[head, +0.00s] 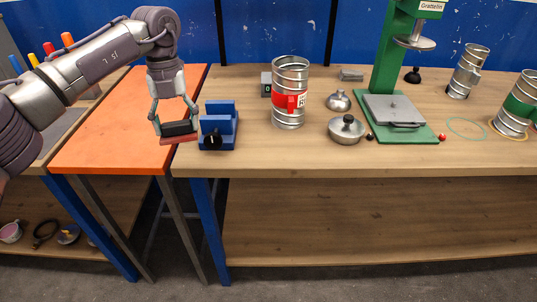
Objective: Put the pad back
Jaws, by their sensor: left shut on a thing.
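My left gripper (175,122) comes down from the upper left and is shut on a small dark block with a reddish-brown underside, which I take to be the pad (179,138). It holds the pad roughly level near the front right corner of the orange bench top (110,135). Just right of it is a blue block-like fixture (221,118) with a black knob on its front. I cannot tell whether the pad touches the bench or hangs just above it. My right gripper is not in view.
A metal duct piece with a red label (290,92) stands right of the blue fixture. Beyond are metal caps (346,129), a green press (393,105) and more ducts (467,72). The front strip of the wooden bench (300,152) is clear.

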